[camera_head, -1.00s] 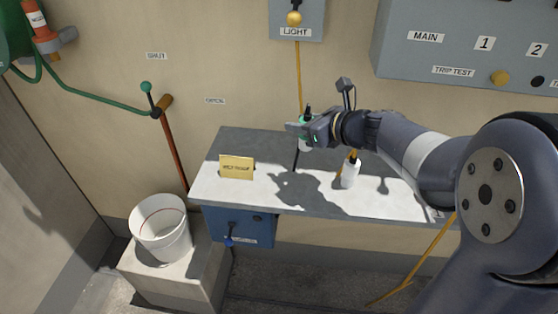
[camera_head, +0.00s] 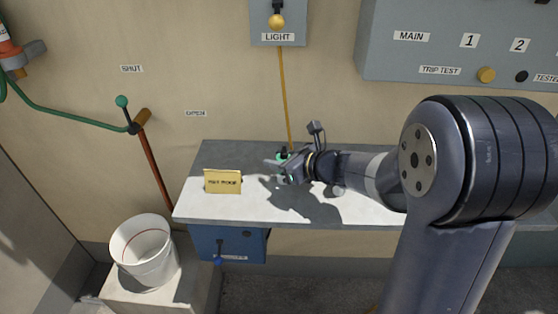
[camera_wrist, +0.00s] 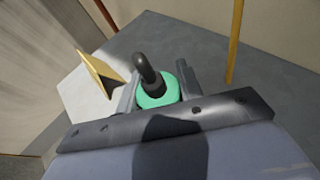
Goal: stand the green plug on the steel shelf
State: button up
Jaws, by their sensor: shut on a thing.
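The green plug (camera_wrist: 157,96) has a green body with a dark loop or cable end on top. In the wrist view it sits between the two fingers of my gripper (camera_wrist: 155,92), which is shut on it. In the head view my gripper (camera_head: 287,168) is over the steel shelf (camera_head: 225,153), with a bit of green showing at the fingers. The plug's lower end is hidden, so I cannot tell whether it touches the shelf. The shelf is grey, partly sunlit, and also shows in the wrist view (camera_wrist: 185,47).
A yellow sign (camera_head: 223,181) stands on the shelf left of my gripper, also in the wrist view (camera_wrist: 97,70). A yellow conduit (camera_head: 286,100) runs down the wall behind. A white bucket (camera_head: 144,252) stands lower left. The shelf between sign and gripper is clear.

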jog(key=shift+f, duration=0.15)
jog(key=o, duration=1)
jog(key=shift+o, duration=0.2)
jog(key=shift+r, duration=0.35)
jog(key=v, duration=1.2)
jog(key=shift+p, duration=0.3)
jog(key=shift+w+f, duration=0.1)
